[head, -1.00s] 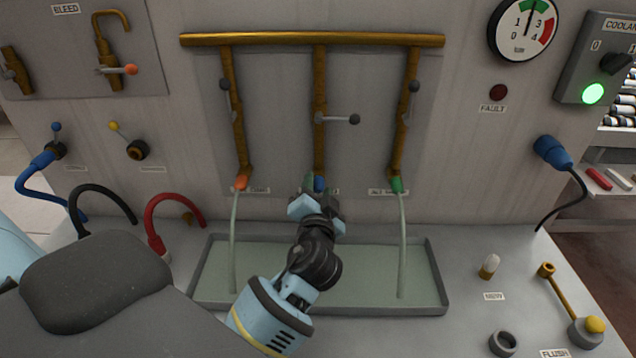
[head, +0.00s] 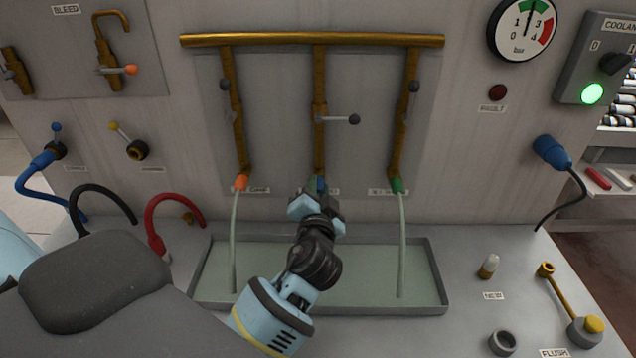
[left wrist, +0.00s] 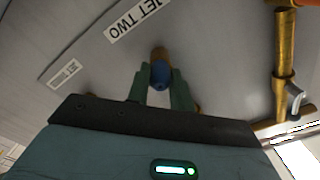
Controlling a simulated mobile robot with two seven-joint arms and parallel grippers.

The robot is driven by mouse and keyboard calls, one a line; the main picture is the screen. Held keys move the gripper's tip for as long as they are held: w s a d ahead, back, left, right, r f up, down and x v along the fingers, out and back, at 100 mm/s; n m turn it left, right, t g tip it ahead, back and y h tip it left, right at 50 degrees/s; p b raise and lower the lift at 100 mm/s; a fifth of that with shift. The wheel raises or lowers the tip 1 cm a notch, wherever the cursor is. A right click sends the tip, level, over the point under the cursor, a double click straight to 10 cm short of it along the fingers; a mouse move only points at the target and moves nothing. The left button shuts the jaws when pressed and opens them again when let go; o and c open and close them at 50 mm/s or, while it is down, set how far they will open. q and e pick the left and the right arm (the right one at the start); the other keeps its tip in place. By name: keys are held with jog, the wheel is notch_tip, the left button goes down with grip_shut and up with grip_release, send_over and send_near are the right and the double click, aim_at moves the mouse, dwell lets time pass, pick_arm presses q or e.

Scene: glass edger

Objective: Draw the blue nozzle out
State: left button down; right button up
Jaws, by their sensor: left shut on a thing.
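The blue nozzle (head: 319,184) sits at the lower end of the middle brass pipe (head: 319,145), mostly hidden behind my left gripper (head: 317,194) in the head view. In the left wrist view the blue nozzle (left wrist: 160,74) shows between the two green fingers of my left gripper (left wrist: 160,90), with a brass end beyond it. The gripper is shut on the nozzle. I cannot tell whether the nozzle is still seated in the pipe. My right gripper is not in view.
An orange nozzle (head: 241,182) and a green nozzle (head: 397,185) hang on either side, each running a stream into the grey tray (head: 440,290). The middle valve lever (head: 340,119) points sideways. A small white-tipped nozzle (head: 489,266) stands by the NEW label at right.

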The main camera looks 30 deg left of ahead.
pick_arm(q)
jog(key=shift+s+d, duration=0.35)
jog(key=shift+s, duration=0.2)
dwell(0.5)
jog(key=shift+v, duration=1.95)
